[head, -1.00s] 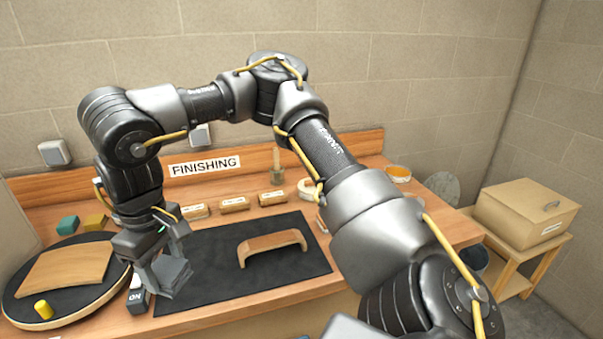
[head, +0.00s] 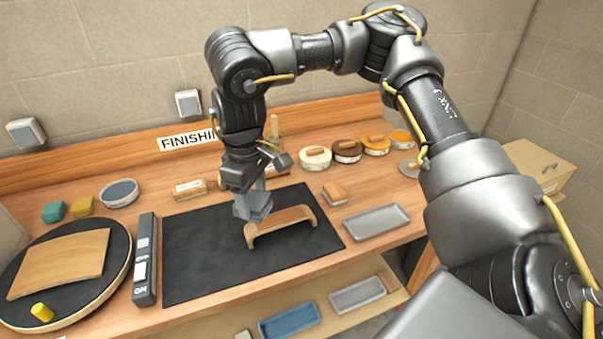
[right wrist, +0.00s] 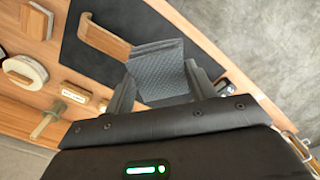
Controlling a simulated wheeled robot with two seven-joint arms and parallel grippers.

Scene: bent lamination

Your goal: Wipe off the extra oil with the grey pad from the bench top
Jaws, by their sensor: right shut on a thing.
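My right gripper (head: 253,208) is over the middle of the black mat (head: 195,262), beside the left end of the bent wooden piece (head: 282,226). In the right wrist view it is shut on the grey pad (right wrist: 158,70), which has a textured face. The bent piece (right wrist: 103,38) shows just beyond the pad there; I cannot tell whether they touch. The mat lies on the wooden bench top (head: 400,188). I cannot make out any oil on the bench top. My left gripper is out of view.
A turntable (head: 85,306) with a curved wooden panel stands at left, beside a dark switch box (head: 146,260). A grey tray (head: 376,221) lies right of the mat. Several tins and wooden blocks line the back. More trays sit on a lower shelf.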

